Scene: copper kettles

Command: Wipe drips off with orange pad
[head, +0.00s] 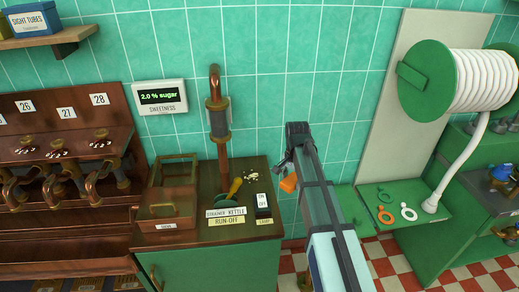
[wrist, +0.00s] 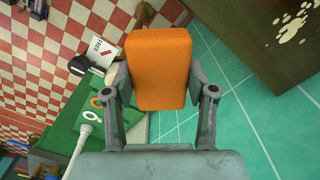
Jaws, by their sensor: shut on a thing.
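The orange pad (wrist: 158,68) is held between the two fingers of my gripper (wrist: 160,95) in the wrist view. In the head view the pad (head: 288,184) shows small beside my gripper (head: 287,163), in the air to the right of the run-off cabinet. Pale drips (head: 249,177) lie on the dark top of the cabinet, near its back. They also show as cream splotches (wrist: 293,25) at the upper right of the wrist view. The pad is apart from them.
A hose reel (head: 460,80) and a green shelf with orange and white rings (head: 408,212) stand at right.

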